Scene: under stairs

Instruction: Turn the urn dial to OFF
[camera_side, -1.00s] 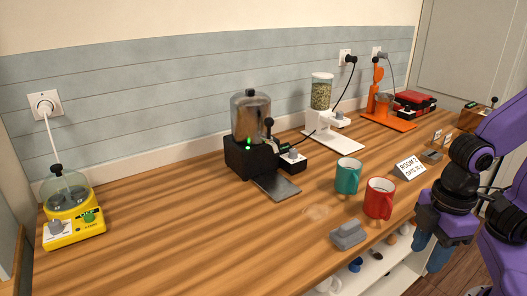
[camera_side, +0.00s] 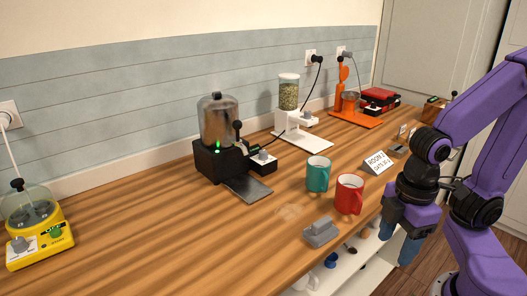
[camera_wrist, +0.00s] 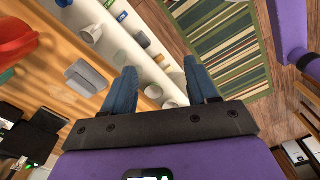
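The urn (camera_side: 219,122) has a metal tank on a black base, with a lit green light (camera_side: 217,147) and a black-handled lever at its front. A small black-and-white box with a grey knob (camera_side: 263,155) stands at its right; this looks like the dial, but its markings are too small to read. My gripper (camera_side: 402,238) hangs beyond the counter's front edge, to the right of the urn and well apart from it. In the wrist view my gripper (camera_wrist: 162,88) has its two blue fingers apart with nothing between them.
A teal mug (camera_side: 318,174), a red mug (camera_side: 349,194) and a grey block (camera_side: 320,232) stand between the urn and my gripper. A yellow appliance (camera_side: 38,235) is at the left. A grain dispenser (camera_side: 289,95) stands behind.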

